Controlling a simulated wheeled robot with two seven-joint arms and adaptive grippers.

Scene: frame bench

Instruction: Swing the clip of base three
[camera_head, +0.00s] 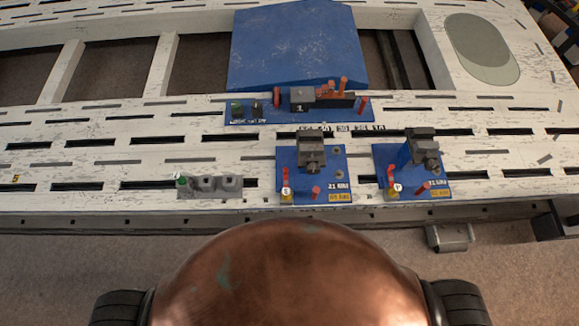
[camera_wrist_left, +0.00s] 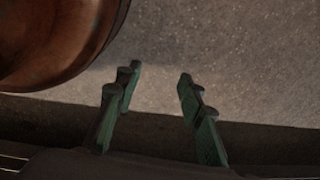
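Two small blue bases stand side by side near the bench's front edge. The middle base (camera_head: 330,188) carries a dark grey clip-like block (camera_head: 312,150), red pegs and a yellow post with a small white numbered cap. The right base (camera_head: 412,180) carries a similar dark block (camera_head: 422,144), red pegs and a capped post. The cap numbers are too small to read surely, so I cannot tell which is base three. My left gripper (camera_wrist_left: 160,74) is open and empty over bare floor in the left wrist view, with no base in sight. My right gripper is in neither view.
A longer blue base (camera_head: 240,115) marked 1 lies behind, before a large blue sloped panel (camera_head: 295,45). A grey fixture (camera_head: 215,186) with a green peg stands at left. The white slotted bench (camera_head: 100,185) has open bays. A grey box (camera_head: 450,237) sits below its front edge.

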